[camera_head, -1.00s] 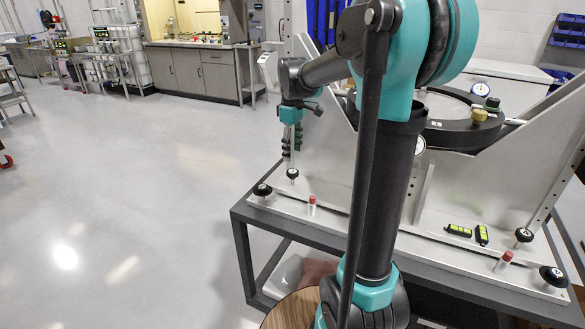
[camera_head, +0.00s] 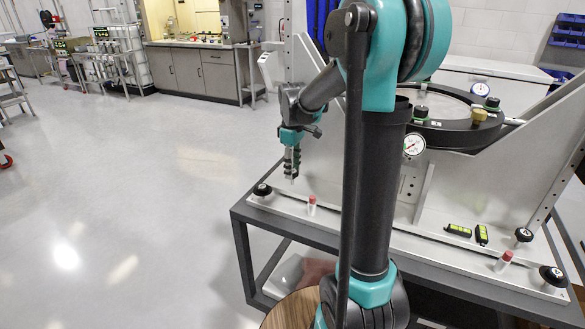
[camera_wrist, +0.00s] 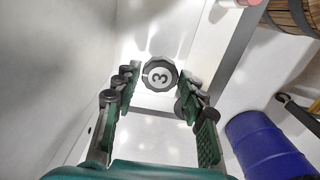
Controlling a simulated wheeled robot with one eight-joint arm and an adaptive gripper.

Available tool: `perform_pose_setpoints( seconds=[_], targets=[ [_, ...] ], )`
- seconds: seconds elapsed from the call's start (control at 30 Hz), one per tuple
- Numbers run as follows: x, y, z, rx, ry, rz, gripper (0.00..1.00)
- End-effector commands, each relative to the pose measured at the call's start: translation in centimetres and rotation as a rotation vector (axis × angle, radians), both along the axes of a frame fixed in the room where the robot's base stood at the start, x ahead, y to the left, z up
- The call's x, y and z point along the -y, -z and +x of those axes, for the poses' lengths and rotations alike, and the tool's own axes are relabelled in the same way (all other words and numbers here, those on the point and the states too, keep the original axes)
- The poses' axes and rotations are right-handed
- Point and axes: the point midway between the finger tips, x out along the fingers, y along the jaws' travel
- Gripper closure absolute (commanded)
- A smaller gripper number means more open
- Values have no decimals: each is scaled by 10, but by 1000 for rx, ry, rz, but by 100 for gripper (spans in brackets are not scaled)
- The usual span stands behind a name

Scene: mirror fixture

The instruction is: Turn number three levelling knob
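The number three levelling knob (camera_wrist: 160,73) is a dark, scalloped round knob with a white face and a black "3". It shows in the wrist view between the tips of my open gripper (camera_wrist: 159,82), with a visible gap to each finger. In the head view, my gripper (camera_head: 292,165) points down over the back left of the fixture's base plate (camera_head: 385,233). Its fingers hide most or all of the knob there. I cannot tell whether the fingertips are level with the knob or still above it.
Other black knobs stand at the front left (camera_head: 263,189), back right (camera_head: 523,234) and front right (camera_head: 553,275). A red-capped post (camera_head: 312,205) stands near my gripper. The upright fixture plate (camera_head: 325,165) is close behind. Open floor (camera_head: 140,200) lies to the left.

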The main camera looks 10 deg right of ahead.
Motion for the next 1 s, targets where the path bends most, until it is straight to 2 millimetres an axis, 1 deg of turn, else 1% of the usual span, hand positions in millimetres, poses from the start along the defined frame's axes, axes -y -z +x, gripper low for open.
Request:
perform_pose_setpoints(
  seconds=[0.03,0.2,0.23,0.47,0.63,0.77,1.0],
  targets=[
    [0,0,0,0,0,0,68],
    [0,0,0,0,0,0,90],
    [0,0,0,0,0,0,92],
    [0,0,0,0,19,0,92],
    [0,0,0,0,83,0,92],
    [0,0,0,0,168,0,92],
    [0,0,0,0,384,0,92]
  ],
)
